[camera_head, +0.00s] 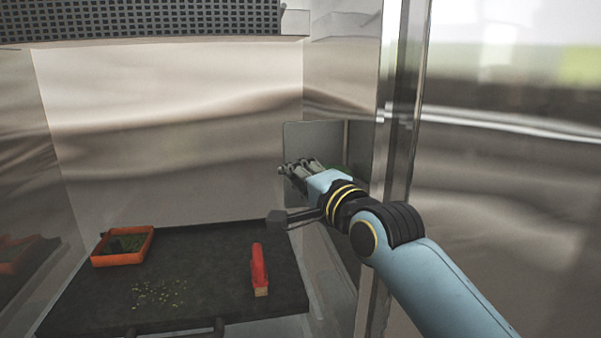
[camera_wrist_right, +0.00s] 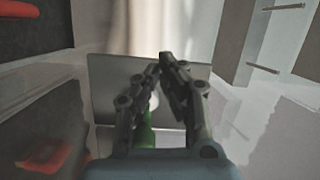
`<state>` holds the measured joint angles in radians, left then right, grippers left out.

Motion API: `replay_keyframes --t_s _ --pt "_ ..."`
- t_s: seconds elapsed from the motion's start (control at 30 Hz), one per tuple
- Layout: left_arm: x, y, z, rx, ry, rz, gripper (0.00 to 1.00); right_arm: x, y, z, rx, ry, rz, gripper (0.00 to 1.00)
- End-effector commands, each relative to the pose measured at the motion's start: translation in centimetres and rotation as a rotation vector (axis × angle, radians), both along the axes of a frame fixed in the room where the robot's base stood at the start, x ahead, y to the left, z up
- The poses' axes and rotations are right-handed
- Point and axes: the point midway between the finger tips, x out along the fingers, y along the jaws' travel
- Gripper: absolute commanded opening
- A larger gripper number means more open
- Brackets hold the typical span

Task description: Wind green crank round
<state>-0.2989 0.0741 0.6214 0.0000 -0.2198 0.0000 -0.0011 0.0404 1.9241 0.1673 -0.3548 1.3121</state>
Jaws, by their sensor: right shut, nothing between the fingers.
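The green crank shows in the right wrist view as a green upright piece (camera_wrist_right: 146,132), partly hidden behind my right gripper's fingers. A pale round part shows above it between the fingers. In the head view only a dim green patch shows behind my gripper, beside the grey panel (camera_head: 296,137). My right gripper (camera_head: 284,170) is in front of that panel, its fingers pointing left. In the right wrist view its fingertips (camera_wrist_right: 162,62) meet with nothing between them. I cannot tell whether the fingers touch the crank. My left gripper is not in view.
A dark worktop (camera_head: 205,250) lies below and left of my right gripper. It bears an orange tray (camera_head: 125,259) with green content, a red-handled brush-like tool (camera_head: 259,268) and scattered grains (camera_head: 158,294). Shiny metal walls enclose it; a vertical metal post (camera_head: 403,130) stands right of the gripper.

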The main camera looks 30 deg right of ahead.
Motion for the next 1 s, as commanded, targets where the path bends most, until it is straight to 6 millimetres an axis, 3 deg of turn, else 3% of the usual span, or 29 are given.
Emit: replay_keyframes --t_s 0.27,0.53,1.0 --pt "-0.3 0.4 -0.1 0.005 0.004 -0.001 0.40 -0.1 0.0 -0.3 0.000 0.000 0.000 0.00" --pt "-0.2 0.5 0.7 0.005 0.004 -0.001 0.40 -0.4 -0.3 0.9 0.000 -0.001 0.000 0.00" --pt "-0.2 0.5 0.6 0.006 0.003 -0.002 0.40 -5.2 1.0 0.7 0.002 0.001 0.000 0.00"
